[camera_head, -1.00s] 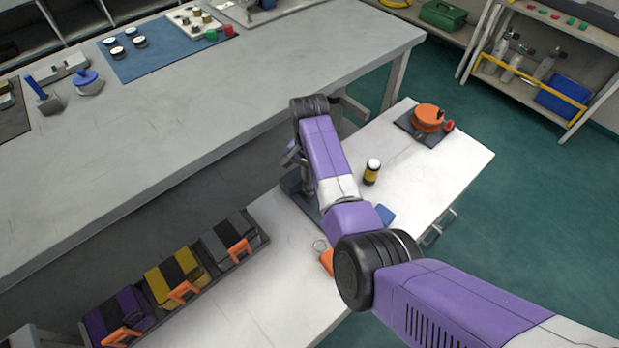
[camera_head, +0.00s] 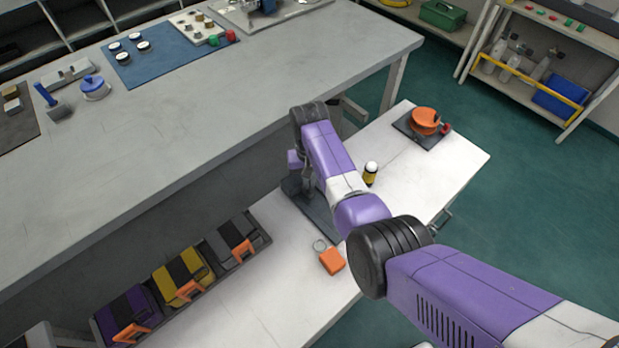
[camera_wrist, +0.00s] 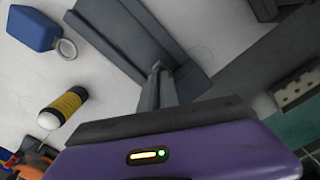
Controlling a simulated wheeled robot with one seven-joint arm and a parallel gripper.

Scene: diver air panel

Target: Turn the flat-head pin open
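I cannot make out the flat-head pin in either view. A dark grey plate-like fixture (camera_head: 319,216) lies on the white table under my wrist. In the wrist view a grey raised channel of it (camera_wrist: 125,35) runs past my fingers. My gripper (camera_wrist: 160,72) points at this fixture with its narrow grey fingers close together. Whether a thin pin is between the fingertips is hidden.
A yellow-black cylinder with a white top (camera_head: 371,174) stands nearby; a blue tag with a ring (camera_wrist: 35,24) lies beyond it. An orange tag (camera_head: 332,261) lies in front. An orange round device (camera_head: 426,121) sits at the table's far end. Cases (camera_head: 180,277) stand left.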

